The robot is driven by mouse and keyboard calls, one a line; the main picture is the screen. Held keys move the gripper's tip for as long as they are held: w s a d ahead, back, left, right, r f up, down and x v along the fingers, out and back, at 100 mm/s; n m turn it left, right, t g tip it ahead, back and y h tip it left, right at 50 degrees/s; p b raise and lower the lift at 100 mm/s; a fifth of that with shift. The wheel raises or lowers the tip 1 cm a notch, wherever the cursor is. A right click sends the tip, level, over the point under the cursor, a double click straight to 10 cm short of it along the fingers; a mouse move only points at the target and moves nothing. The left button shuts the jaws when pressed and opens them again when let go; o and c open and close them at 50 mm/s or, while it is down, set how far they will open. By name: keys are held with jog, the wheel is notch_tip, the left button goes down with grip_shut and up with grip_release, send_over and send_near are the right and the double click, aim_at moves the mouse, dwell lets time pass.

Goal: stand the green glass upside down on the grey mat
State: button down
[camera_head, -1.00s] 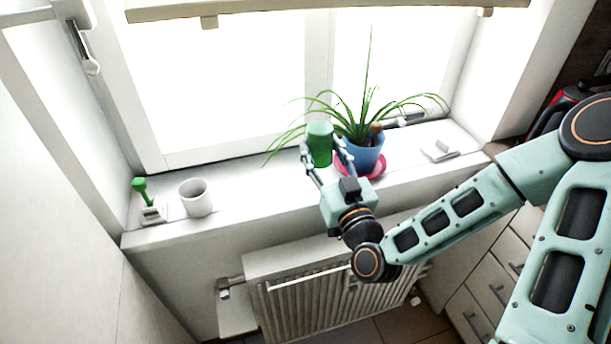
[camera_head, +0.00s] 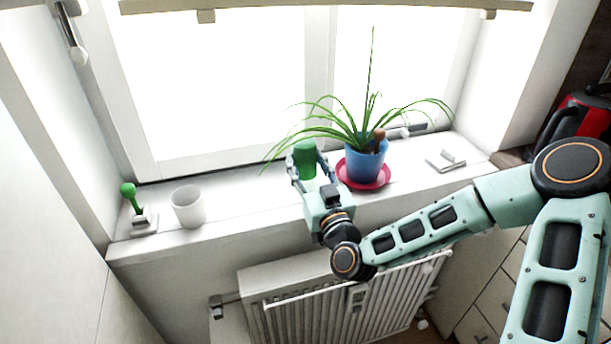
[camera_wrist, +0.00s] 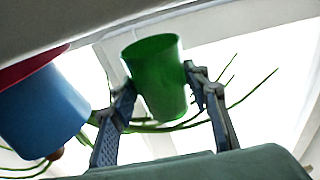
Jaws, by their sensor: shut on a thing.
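The green glass (camera_head: 305,160) is between the fingers of my gripper (camera_head: 307,172), which is shut on it above the windowsill, left of the blue plant pot. In the wrist view the glass (camera_wrist: 158,80) is between both fingers (camera_wrist: 160,100). That view looks inverted, and the glass's wider end points the same way as the pot's saucer, so it seems to face down. The gap between glass and sill is hard to judge. A grey flat piece (camera_head: 432,166) lies at the right of the sill under a small light block; I cannot tell whether it is the mat.
The blue pot (camera_head: 366,165) with long leaves stands on a pink saucer (camera_head: 345,180) close to my gripper's right. A pale cup (camera_head: 188,208) and a green-knobbed item (camera_head: 129,190) on a grey base stand at left. The sill between cup and gripper is clear.

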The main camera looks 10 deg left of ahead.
aim_at(305, 175)
jog(key=shift+w+a+f, duration=0.25)
jog(key=shift+f, duration=0.25)
jog(key=shift+f+b, duration=0.35)
jog(key=shift+f, duration=1)
jog(key=shift+f, duration=0.2)
jog(key=c, duration=1.1)
grip_release()
jog(key=shift+r, duration=0.1)
